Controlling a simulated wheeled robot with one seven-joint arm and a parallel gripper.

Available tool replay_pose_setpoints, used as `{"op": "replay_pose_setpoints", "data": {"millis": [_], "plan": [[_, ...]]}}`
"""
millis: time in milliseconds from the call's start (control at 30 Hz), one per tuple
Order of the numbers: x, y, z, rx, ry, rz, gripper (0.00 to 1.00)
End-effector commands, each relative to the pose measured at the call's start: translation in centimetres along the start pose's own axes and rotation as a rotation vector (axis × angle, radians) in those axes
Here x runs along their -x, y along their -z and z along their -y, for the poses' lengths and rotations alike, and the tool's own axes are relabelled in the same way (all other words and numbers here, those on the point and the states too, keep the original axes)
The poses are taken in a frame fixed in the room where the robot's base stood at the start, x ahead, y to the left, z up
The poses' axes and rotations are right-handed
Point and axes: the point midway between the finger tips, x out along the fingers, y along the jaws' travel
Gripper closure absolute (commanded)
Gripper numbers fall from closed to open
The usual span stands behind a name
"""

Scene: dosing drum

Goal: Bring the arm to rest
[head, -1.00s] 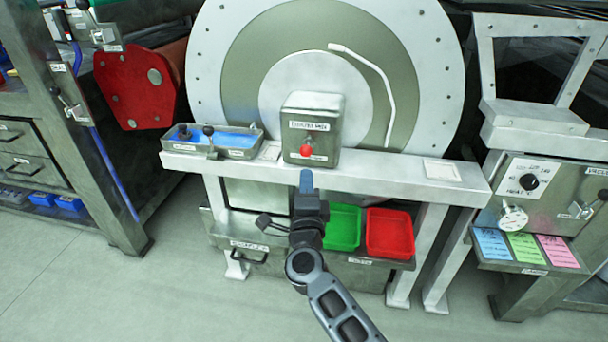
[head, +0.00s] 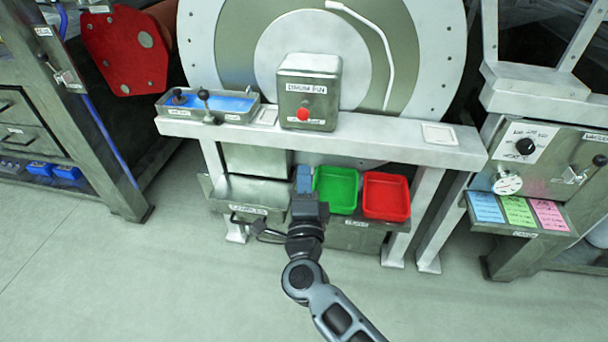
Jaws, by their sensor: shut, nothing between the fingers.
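My gripper (head: 304,180) is in the middle of the head view, at the end of my dark arm. It is shut and empty, with its blue fingertips together. It is in front of the drum stand, lower in the picture than the white shelf and just left of the green tray (head: 336,190). I cannot tell whether it touches the tray or the bench. The grey box with the red button (head: 303,115) stands on the shelf above and behind it.
The white shelf (head: 390,146) spans the stand before the large round drum (head: 408,60). A red tray (head: 386,197) sits right of the green one. A blue-filled basin (head: 232,103) is at the shelf's left. A control cabinet (head: 560,150) stands right. The front floor (head: 160,275) is clear.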

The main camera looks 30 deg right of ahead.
Motion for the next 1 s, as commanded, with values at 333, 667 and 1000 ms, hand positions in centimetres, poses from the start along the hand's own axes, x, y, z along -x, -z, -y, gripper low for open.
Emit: {"op": "replay_pose_setpoints", "data": {"millis": [333,667,1000], "plan": [[1.0,0.7,0.1,0.03,0.002,0.01,1.0],[11.1,6.7,2.9,0.373,0.038,0.139,1.0],[22.3,12.2,8.7,0.803,0.045,0.322,1.0]]}}
